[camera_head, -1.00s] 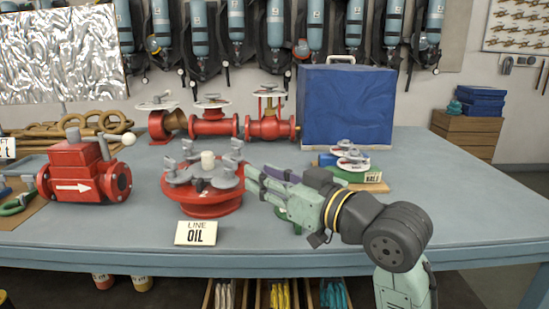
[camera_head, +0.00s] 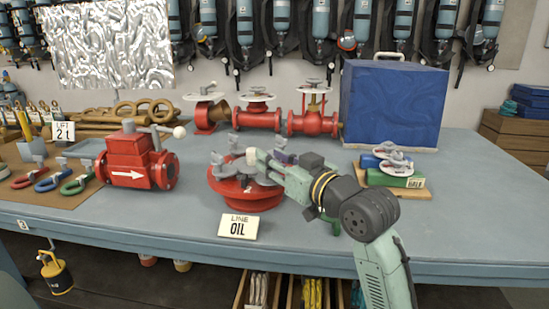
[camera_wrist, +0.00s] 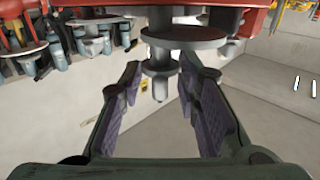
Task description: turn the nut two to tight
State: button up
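A red round flange (camera_head: 238,192) stands on the bench, with several grey nuts and studs on its top and a pale cap in the middle. My gripper (camera_head: 267,158) reaches over the flange's right side and hides part of it. In the wrist view, a grey stud with a round washer and a nut (camera_wrist: 160,68) stands out from the red flange (camera_wrist: 245,20). My two purple-padded fingers are open, one on each side of this stud, with a gap on both sides. No number shows, so I cannot tell which nut it is.
A green block with handwheels (camera_head: 395,180) lies to the right. A blue case (camera_head: 395,105) and red valves (camera_head: 257,118) stand behind.

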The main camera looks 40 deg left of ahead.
grip_shut()
jog(key=shift+m+t+h, duration=0.3)
jog(key=shift+m+t, duration=0.2)
jog(key=shift+t, duration=0.4)
jog(key=m+t+h, duration=0.1)
jog(key=t, duration=0.1)
jog(key=m+t+p, duration=0.1)
jog(key=shift+s+a+r+m+t+h, duration=0.1)
jog(key=shift+s+m+t+h, duration=0.05)
jog(key=shift+m+t+h, duration=0.25)
jog(key=m+t+h+p, duration=0.1)
jog(key=m+t+h, duration=0.2)
jog(key=t, duration=0.1)
jog(key=shift+m+h, duration=0.3)
jog(key=m+t+h, duration=0.2)
jog(key=h, duration=0.1)
jog(key=m+t+h, duration=0.2)
jog(key=m+h, duration=0.1)
jog(key=h, duration=0.1)
jog(key=shift+f+h, duration=0.2)
jog(key=shift+h, duration=0.1)
jog(key=m+h, duration=0.2)
jog(key=h, duration=0.1)
jog(key=m+h, duration=0.3)
jog(key=h, duration=0.1)
jog(key=shift+m+h, duration=0.3)
jog(key=shift+h, duration=0.2)
